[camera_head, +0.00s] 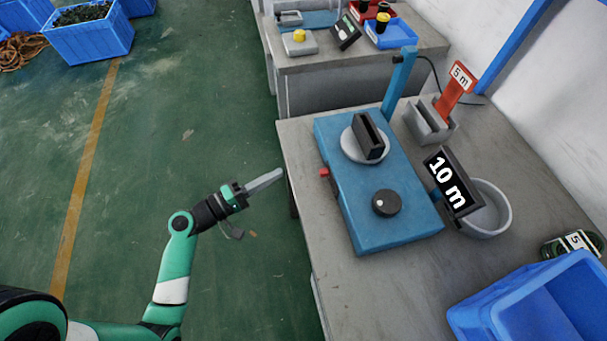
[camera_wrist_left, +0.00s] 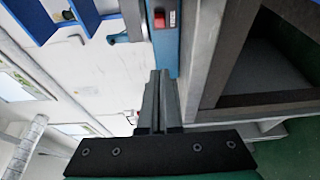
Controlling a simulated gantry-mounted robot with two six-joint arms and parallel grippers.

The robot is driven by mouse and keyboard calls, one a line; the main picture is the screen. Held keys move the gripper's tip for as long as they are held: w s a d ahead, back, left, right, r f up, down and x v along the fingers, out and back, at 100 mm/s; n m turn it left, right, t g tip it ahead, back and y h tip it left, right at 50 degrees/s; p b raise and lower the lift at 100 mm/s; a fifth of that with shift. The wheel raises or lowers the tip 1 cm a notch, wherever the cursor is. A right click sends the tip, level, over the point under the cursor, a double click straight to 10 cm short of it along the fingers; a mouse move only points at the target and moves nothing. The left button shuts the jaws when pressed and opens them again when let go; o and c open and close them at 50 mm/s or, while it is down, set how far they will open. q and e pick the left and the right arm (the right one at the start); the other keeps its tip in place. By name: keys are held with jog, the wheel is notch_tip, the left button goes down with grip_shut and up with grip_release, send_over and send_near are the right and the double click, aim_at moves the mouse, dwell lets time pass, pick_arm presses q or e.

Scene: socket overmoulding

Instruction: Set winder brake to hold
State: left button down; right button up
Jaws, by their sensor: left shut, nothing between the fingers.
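The blue winder (camera_head: 365,215) sits on the grey table. On top it has a white disc with a black block (camera_head: 369,137) and a round black knob (camera_head: 386,203) with a small white mark. A red-topped brake lever (camera_head: 325,172) is on its left side; a red part (camera_wrist_left: 160,19) also shows on blue in the left wrist view. My left gripper (camera_head: 280,173) is shut and empty, left of the table edge and apart from the lever, pointing toward the winder. Its closed fingers (camera_wrist_left: 160,78) point at the blue side in the wrist view. My right gripper is not in view.
The grey table (camera_head: 310,215) also holds a black "10 m" sign (camera_head: 452,182), a grey bowl (camera_head: 492,212), a slotted grey block with a red "5 m" sign (camera_head: 460,77), a coil (camera_head: 572,243) and a blue crate (camera_head: 480,318). Open green floor lies left of the table.

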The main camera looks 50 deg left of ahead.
aim_at(324, 173)
pick_arm(q)
jog(key=w, duration=0.3)
jog(key=w+b, duration=0.1)
jog(key=w, duration=0.2)
jog(key=w+b, duration=0.1)
jog(key=w, duration=0.3)
jog(key=shift+d+f, duration=0.25)
jog(key=shift+d, duration=0.05)
jog(key=d, duration=0.3)
jog(key=shift+s, duration=0.4)
jog(key=shift+s+d, duration=0.25)
jog(key=shift+w+r, duration=0.1)
jog(key=shift+d, duration=0.1)
